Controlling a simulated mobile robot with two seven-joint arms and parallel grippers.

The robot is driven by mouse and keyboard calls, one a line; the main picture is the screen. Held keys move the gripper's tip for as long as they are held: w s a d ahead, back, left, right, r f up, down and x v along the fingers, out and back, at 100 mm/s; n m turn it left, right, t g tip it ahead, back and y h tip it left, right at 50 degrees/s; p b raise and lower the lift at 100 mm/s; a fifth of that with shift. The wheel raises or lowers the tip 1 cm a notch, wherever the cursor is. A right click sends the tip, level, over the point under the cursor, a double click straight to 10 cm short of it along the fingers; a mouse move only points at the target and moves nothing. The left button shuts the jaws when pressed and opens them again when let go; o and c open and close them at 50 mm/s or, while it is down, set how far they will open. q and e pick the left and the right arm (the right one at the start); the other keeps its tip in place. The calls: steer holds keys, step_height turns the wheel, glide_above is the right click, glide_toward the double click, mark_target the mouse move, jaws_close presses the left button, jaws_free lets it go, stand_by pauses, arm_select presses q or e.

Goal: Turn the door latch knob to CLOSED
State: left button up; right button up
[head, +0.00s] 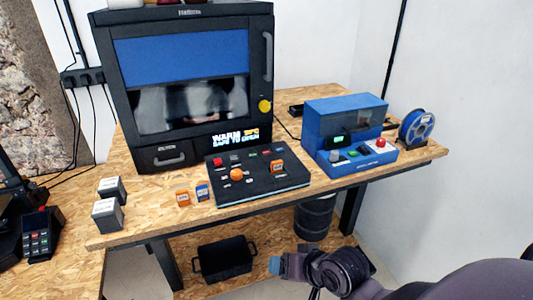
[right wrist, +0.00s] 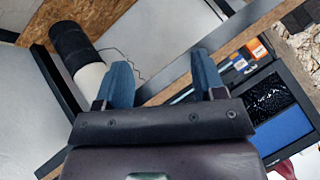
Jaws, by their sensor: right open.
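The large black printer (head: 184,155) stands at the back of the wooden bench, with a blue panel above a dark window. A yellow knob (head: 264,105) sits low on the right of its front, below a vertical handle; I take it as the door latch knob. Its setting is too small to read. My right gripper (head: 275,265) is low in front of the bench, well apart from the knob. In the right wrist view my right gripper (right wrist: 163,72) is open and empty, with two blue fingers. My left gripper is not in view.
A black control panel (head: 290,182) with an orange dial lies before the printer. A blue machine (head: 320,120) and a filament spool (head: 416,127) stand to the right. Small boxes (head: 107,214) stand left. A black crate (head: 223,260) and dark drum (head: 314,220) are below the bench.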

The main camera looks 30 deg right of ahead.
steer(key=w+d+r+m+t+y, duration=0.1)
steer(key=w+r+m+t+y, duration=0.1)
steer(key=w+r+m+t, duration=0.35)
steer(key=w+d+r+m+t+h, duration=0.2)
steer(key=w+d+r+m+t, duration=0.3)
steer(key=w+d+r+m, duration=0.55)
steer(key=m+t+h+b, duration=0.25)
steer(key=m+h, duration=0.35)
steer(key=m, duration=0.7)
glide_toward(266, 108)
steer(key=x, duration=0.5)
steer(key=shift+f+p, duration=0.2)
steer(key=shift+p, duration=0.1)
steer(key=x, duration=0.3)
steer(key=shift+w+r, duration=0.15)
steer(key=shift+r, duration=0.05)
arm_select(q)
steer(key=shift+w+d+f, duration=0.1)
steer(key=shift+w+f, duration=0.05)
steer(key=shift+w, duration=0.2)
arm_select(e)
steer(key=shift+w+d+r, duration=0.1)
steer(key=shift+w+r, duration=0.1)
steer(key=shift+w, duration=0.35)
steer(key=c, duration=0.9)
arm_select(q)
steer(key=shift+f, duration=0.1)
